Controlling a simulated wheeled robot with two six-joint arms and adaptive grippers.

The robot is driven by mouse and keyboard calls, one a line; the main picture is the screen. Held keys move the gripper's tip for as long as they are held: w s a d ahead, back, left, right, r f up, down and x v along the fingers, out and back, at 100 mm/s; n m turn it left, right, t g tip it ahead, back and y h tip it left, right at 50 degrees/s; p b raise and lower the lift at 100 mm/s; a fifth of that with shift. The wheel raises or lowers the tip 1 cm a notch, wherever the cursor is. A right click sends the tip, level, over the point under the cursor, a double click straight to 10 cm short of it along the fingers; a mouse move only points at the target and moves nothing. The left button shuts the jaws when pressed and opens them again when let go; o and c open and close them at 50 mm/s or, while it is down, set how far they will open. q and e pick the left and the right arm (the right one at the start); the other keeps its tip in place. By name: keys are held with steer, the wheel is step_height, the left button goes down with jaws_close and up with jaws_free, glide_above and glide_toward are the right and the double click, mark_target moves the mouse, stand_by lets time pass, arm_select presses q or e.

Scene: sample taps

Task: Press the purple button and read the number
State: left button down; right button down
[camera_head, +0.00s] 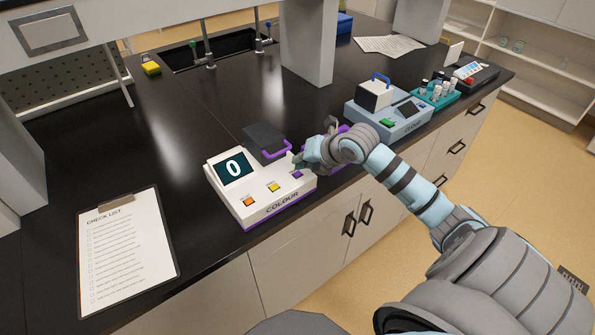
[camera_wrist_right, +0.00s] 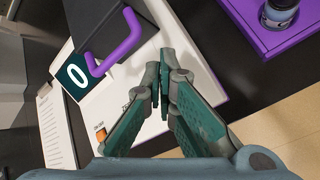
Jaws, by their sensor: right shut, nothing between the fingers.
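A white instrument with a purple base (camera_head: 262,203), lettered COLOUR, sits at the bench's front edge. Its dark screen (camera_head: 235,169) reads 0, which also shows in the wrist view (camera_wrist_right: 77,77). On top are an orange button (camera_head: 248,201), a yellow button (camera_head: 273,187) and the purple button (camera_head: 297,174). My right gripper (camera_head: 299,163) is shut and empty, its fingertips close above the purple button; I cannot tell whether they touch it. In the right wrist view the shut fingers (camera_wrist_right: 162,78) hide that button. My left gripper is out of view.
A dark lid with a purple handle (camera_head: 276,151) is at the instrument's back. A purple block (camera_wrist_right: 280,30) holding a vial (camera_wrist_right: 281,12) is close by. A pale-blue instrument (camera_head: 390,122) and teal vial rack (camera_head: 437,97) stand right. A check-list clipboard (camera_head: 125,248) lies left.

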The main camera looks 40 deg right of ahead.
mark_target(301, 172)
steer(key=shift+f, duration=0.15)
stand_by(0.3)
steer(key=shift+f, duration=0.3)
steer(key=shift+f+b, duration=0.4)
steer(key=shift+b, duration=0.05)
stand_by(0.4)
steer(key=shift+r, duration=0.1)
steer(key=shift+r+p, duration=0.8)
step_height(301, 172, up, 5)
steer(key=p, duration=0.4)
steer(key=shift+r+p, duration=0.1)
steer(key=shift+p, duration=0.3)
